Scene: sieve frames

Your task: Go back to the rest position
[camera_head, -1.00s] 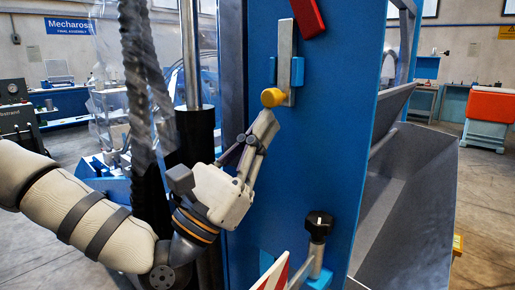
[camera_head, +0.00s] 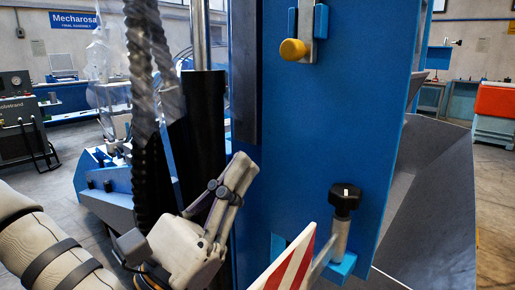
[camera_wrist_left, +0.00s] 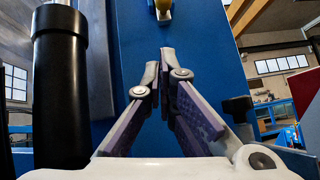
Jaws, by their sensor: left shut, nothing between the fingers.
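My left gripper (camera_head: 243,160) is in the lower middle of the head view, in front of the blue panel (camera_head: 300,130). Its fingers point up and slightly right. In the left wrist view the fingertips (camera_wrist_left: 167,55) come together with nothing between them. A yellow knob (camera_head: 292,49) on a metal latch stands on the panel, above and right of the gripper and clear of it. It also shows at the top of the left wrist view (camera_wrist_left: 163,13). My right gripper is in neither view.
A black knob (camera_head: 345,197) on a metal post is right of the gripper. A red-and-white striped plate (camera_head: 285,268) is close at its lower right. A black cylinder (camera_head: 205,125) stands to its left. A grey chute (camera_head: 430,200) is beyond the panel's right edge.

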